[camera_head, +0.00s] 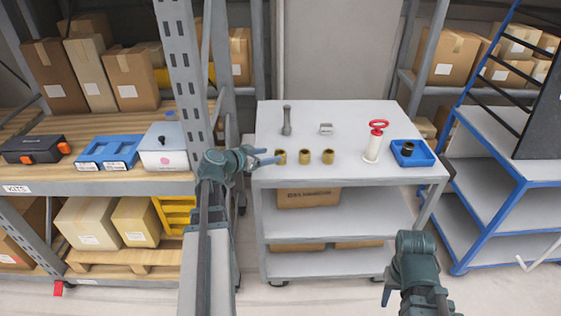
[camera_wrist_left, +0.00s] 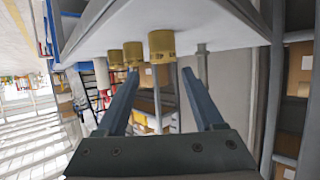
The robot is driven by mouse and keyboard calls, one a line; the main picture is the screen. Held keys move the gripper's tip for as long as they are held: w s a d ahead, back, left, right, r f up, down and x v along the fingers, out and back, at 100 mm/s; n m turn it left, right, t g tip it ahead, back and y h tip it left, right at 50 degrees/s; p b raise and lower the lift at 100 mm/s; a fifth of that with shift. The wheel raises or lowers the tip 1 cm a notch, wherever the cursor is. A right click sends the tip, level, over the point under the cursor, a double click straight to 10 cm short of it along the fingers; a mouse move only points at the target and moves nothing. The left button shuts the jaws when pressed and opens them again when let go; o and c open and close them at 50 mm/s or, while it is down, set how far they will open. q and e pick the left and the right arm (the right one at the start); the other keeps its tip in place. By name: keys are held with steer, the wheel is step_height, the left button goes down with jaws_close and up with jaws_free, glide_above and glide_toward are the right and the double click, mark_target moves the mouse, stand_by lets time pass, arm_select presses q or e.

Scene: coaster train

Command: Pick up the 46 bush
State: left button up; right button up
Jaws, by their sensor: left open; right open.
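Three brass bushes stand in a row on the grey cart top: a left one (camera_head: 280,157), a middle one (camera_head: 304,156) and a right one (camera_head: 328,156). I see no marking that tells which is the 46 bush. My left gripper (camera_head: 265,156) is open and empty, just left of the left bush. In the left wrist view, the nearest bush (camera_wrist_left: 162,45) lies ahead between the lines of the open fingers (camera_wrist_left: 160,75), not gripped. The other two bushes show behind it. My right gripper (camera_head: 408,296) is open, low in front of the cart, partly cut off by the frame.
The cart top (camera_head: 350,180) also holds a grey upright pin (camera_head: 287,121), a small metal block (camera_head: 326,129), a white post with a red handwheel (camera_head: 373,145) and a blue tray (camera_head: 412,154) with a dark ring. A wooden shelf with kit boxes (camera_head: 107,152) stands left, a blue rack right.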

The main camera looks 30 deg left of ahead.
mark_target(284, 152)
arm_select(q)
steer(key=shift+x, duration=0.9)
steer(key=shift+w, duration=0.1)
steer(key=b+x, duration=0.2)
steer(key=x, duration=0.3)
steer(key=shift+w+d+f, duration=0.1)
steer(key=shift+w+d, duration=0.05)
steer(key=shift+w, duration=0.05)
steer(key=shift+s, duration=0.1)
jaws_close()
